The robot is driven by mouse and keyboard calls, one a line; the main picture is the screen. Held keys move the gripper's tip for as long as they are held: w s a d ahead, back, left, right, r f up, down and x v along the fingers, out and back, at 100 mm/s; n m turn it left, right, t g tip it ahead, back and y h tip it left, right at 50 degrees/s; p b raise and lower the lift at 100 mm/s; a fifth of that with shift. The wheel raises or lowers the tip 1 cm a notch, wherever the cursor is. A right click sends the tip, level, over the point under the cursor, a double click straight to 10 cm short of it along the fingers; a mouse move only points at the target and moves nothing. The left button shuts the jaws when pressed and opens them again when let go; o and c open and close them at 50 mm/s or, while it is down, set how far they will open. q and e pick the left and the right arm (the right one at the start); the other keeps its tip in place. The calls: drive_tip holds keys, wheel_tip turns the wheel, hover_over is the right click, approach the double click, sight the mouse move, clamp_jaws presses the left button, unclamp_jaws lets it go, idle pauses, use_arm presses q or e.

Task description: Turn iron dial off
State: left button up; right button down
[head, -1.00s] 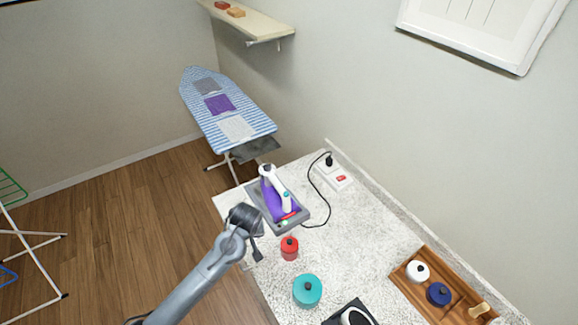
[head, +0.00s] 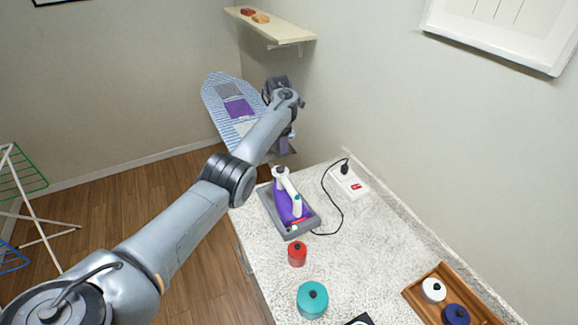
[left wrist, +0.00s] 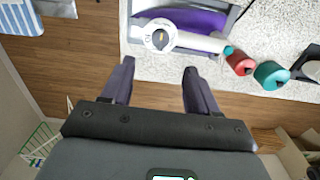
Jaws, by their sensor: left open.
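The purple and white iron (head: 285,210) lies on its grey rest (head: 268,209) on the counter. Its round dial (left wrist: 160,39), white with a dark centre and a yellow mark, is at the end of the white handle in the left wrist view. My left gripper (left wrist: 158,70) is open and empty, its two dark fingers apart from the dial. In the head view, my left gripper (head: 284,148) is beyond the iron, near the ironing board. My right gripper is not in view.
The speckled counter (head: 347,242) also bears a red pot (head: 297,255), a teal pot (head: 312,299) and a wooden tray (head: 413,293). The iron's black cord runs to a white power strip (head: 350,181). The ironing board (head: 218,112) stands behind, below a wall shelf (head: 270,25).

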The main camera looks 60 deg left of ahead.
sight(280, 169)
use_arm(q)
wheel_tip(280, 169, down, 9)
drive_tip(key=shift+f, duration=0.75)
drive_tip(key=c, duration=1.1)
drive_tip(key=shift+o, duration=0.2)
